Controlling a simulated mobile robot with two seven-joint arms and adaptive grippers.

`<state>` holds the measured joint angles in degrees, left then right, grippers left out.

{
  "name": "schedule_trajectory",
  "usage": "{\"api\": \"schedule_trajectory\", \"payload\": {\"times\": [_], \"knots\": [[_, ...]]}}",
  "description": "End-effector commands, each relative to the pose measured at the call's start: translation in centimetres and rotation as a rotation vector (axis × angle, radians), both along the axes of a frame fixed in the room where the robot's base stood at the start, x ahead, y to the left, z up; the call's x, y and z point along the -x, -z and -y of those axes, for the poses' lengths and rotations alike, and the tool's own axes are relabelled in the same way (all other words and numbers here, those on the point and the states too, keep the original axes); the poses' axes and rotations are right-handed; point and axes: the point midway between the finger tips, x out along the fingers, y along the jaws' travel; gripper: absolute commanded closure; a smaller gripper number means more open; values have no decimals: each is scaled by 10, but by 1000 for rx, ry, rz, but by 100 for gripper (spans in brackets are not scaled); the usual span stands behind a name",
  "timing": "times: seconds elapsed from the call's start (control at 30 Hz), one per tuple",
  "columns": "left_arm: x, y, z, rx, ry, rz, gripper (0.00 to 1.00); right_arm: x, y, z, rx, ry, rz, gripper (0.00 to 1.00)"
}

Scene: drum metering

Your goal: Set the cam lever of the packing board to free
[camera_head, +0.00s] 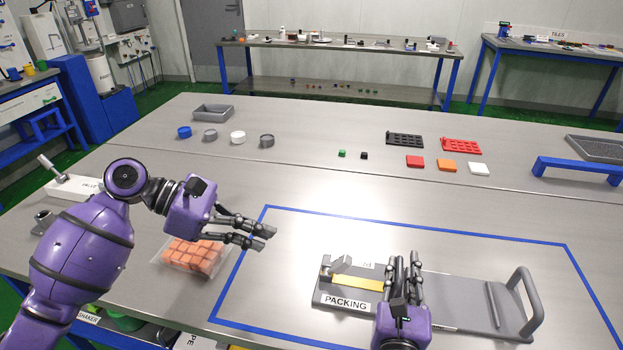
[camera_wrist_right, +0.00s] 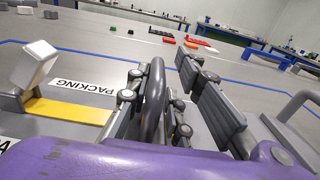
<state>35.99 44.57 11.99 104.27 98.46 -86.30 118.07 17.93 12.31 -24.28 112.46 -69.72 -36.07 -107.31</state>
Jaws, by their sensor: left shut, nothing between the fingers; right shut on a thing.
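The packing board (camera_head: 450,302) is a grey plate labelled PACKING inside the blue outline, with a yellow strip (camera_head: 357,284). A tilted pale grey block (camera_head: 338,266) stands on a post at its left end and shows large in the right wrist view (camera_wrist_right: 32,65); it looks like the cam lever, but I cannot tell its setting. My right gripper (camera_head: 403,262) is over the middle of the board, shut on a grey rounded upright piece (camera_wrist_right: 153,100). The fingers hide its lower part. My left gripper (camera_head: 269,237) is shut and empty, left of the board.
A grey loop handle (camera_head: 527,295) rises at the board's right end. A clear bag of orange cubes (camera_head: 194,254) lies beneath my left gripper. Caps, small blocks and trays stand farther back. The table between them and the board is clear.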

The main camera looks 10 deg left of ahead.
Motion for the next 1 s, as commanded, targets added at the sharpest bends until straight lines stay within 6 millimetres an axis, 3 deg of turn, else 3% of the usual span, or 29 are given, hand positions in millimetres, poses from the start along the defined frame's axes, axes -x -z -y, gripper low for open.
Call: {"api": "schedule_trajectory", "payload": {"times": [0.13,0.17,0.3,0.67,0.77,1.0], "knots": [[0,0,0,0,0,0,100,0,0,0,-8,0,-1,100],[0,0,0,0,0,0,100,0,0,0,-8,0,-1,77],[0,0,0,0,0,0,100,0,0,0,-5,0,-1,59],[0,0,0,0,-1,1,100,3,1,0,-1,0,-1,58],[0,0,0,0,-1,1,100,14,1,-1,-1,0,-3,58],[0,0,0,0,-1,1,100,63,2,-2,-2,1,-5,58]]}}
